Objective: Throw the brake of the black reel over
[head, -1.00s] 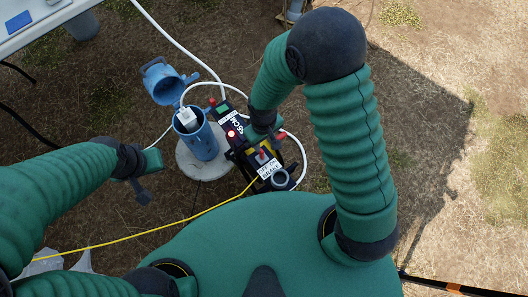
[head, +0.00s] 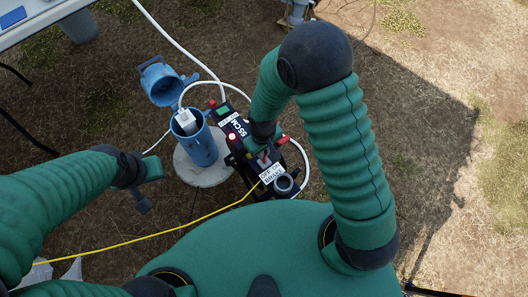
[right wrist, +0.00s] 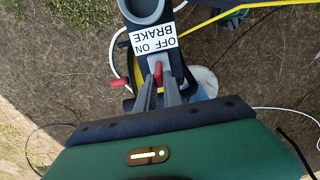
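The black reel (head: 232,128) stands upright beside the blue well pipe. Its white "OFF ON BRAKE" label (head: 272,173) is on the near end; the label shows upside down in the right wrist view (right wrist: 153,40). The red brake lever (right wrist: 158,74) stands just below the label there, on the side of the word ON. My right gripper (right wrist: 158,85) has its two grey fingers close together, one on each side of the lever. In the head view my right wrist hides most of the lever. My left gripper (head: 146,185) hangs left of the reel, its fingers unclear.
The blue well pipe (head: 203,148) with its open cap (head: 160,82) stands on a round pale pad (head: 190,172). A white hose (head: 197,58) and a yellow line (head: 150,238) run by the reel. A white table (head: 40,25) is at upper left. Dry ground is open at right.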

